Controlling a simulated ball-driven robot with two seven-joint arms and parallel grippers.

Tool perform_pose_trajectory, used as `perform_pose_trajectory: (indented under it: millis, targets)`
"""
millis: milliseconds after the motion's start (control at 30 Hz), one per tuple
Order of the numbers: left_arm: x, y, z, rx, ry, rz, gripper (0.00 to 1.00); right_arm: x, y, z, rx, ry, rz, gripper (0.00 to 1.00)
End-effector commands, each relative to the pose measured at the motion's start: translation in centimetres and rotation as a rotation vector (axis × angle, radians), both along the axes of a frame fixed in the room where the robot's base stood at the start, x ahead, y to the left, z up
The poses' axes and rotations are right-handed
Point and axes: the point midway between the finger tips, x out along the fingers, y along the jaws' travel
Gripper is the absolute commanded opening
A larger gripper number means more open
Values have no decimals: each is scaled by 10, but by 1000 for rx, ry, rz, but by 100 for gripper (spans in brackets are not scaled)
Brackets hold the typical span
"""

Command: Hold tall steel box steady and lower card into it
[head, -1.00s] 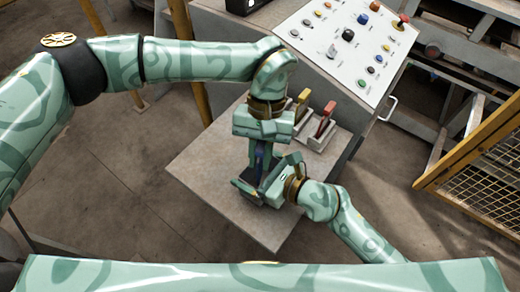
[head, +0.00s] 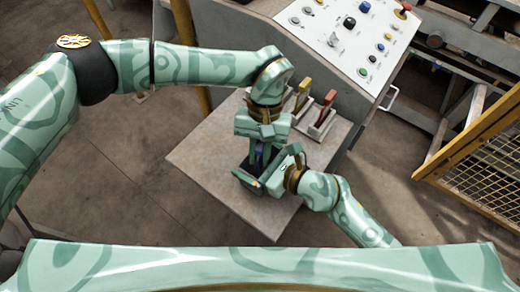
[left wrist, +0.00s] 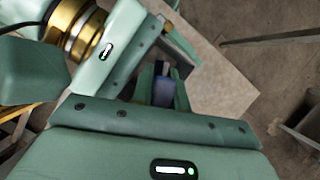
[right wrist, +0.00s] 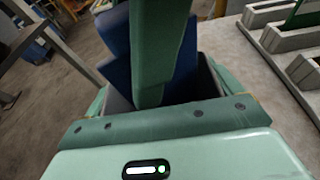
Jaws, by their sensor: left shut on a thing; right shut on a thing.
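The blue card (right wrist: 117,62) is in my left gripper (head: 259,148), which points down over the small table and is shut on it. In the right wrist view the card's lower part is behind the grey rim of the steel box (right wrist: 211,77), apparently within its mouth. A green finger of my left gripper covers the card's middle. My right gripper (head: 263,177) is shut on the box from the right side, just below the left gripper. In the head view my grippers hide most of the box. The card also shows in the left wrist view (left wrist: 163,93); its lower edge is hidden.
The grey table (head: 215,160) is clear on its left and front. A yellow lever (head: 303,88) and a red lever (head: 328,98) stand close behind the grippers. A sloped button panel (head: 350,35) rises behind them. A yellow mesh guard (head: 485,160) is at right.

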Motion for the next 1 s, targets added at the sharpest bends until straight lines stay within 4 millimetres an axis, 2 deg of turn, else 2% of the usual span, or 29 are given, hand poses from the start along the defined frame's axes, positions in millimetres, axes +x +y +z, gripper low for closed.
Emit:
perform_pose_trajectory:
  millis: [33,400,433,500,533,1000]
  targets:
    - [-8,-1,-8,6,13,-12,0,4,2,8,11,-16,-2,57]
    - [-8,-3,-9,1,15,-15,0,4,2,7,9,-13,-2,57]
    - [-9,-3,-9,0,15,-15,19,4,2,7,9,-12,-2,57]
    - [-9,-3,-8,0,15,-16,38,4,2,6,9,-12,-1,57]
    - [-9,-4,-8,-1,16,-15,41,3,2,6,9,-12,-1,57]
    - [-9,-6,-6,-8,16,-16,40,2,3,5,9,-8,2,57]
